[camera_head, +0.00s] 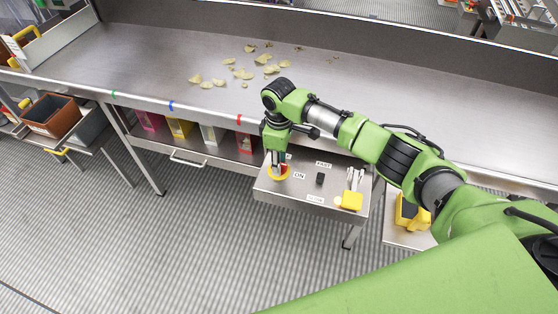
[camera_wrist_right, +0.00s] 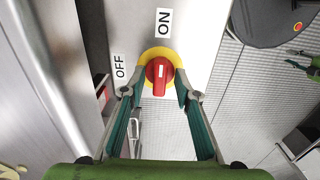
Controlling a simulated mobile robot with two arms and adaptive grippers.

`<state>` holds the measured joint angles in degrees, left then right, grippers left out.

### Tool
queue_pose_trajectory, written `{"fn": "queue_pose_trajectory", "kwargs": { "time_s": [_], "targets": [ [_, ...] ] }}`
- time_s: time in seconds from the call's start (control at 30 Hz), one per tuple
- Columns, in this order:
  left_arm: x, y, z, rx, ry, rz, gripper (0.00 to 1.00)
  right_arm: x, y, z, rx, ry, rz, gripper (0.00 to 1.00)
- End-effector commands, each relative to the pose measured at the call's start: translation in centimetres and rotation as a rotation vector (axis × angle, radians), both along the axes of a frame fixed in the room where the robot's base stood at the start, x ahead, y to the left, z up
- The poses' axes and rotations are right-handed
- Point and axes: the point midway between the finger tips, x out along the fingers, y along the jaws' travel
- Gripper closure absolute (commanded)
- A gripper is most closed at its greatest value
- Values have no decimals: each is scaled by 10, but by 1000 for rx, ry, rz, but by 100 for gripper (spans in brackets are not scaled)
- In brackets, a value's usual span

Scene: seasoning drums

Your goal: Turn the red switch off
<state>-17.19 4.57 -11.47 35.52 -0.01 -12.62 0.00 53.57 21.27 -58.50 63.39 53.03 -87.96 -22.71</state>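The red switch (camera_wrist_right: 160,75) is a rotary knob on a yellow ring (camera_wrist_right: 149,56), set in a grey metal panel. Its grip and white mark line up with the ON label (camera_wrist_right: 163,22) in the wrist view. The OFF label (camera_wrist_right: 119,67) is to the left. My right gripper (camera_wrist_right: 160,94) is open, with one fingertip on each side of the knob; I cannot tell whether they touch it. In the head view the right gripper (camera_head: 278,160) points down at the switch, hiding much of it. My left gripper is not in view.
The panel (camera_head: 275,191) also carries a black switch (camera_head: 320,179) and a yellow part (camera_head: 352,200). Behind it is a long metal table (camera_head: 150,60) with scattered chips (camera_head: 242,74). Coloured bins sit on a shelf below. Open floor lies in front.

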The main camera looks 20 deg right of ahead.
Motion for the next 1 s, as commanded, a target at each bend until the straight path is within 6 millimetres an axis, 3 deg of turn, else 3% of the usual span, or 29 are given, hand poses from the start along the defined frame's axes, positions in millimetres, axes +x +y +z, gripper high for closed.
{"fn": "queue_pose_trajectory", "kwargs": {
  "time_s": [0.07,0.17,0.67,1.0],
  "targets": [
    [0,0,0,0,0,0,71,0,0,0,0,0,0,76],
    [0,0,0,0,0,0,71,0,0,0,0,0,0,100],
    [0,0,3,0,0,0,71,0,1,2,1,-1,72,100],
    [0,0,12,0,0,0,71,1,1,3,2,-1,336,100]
  ]
}}
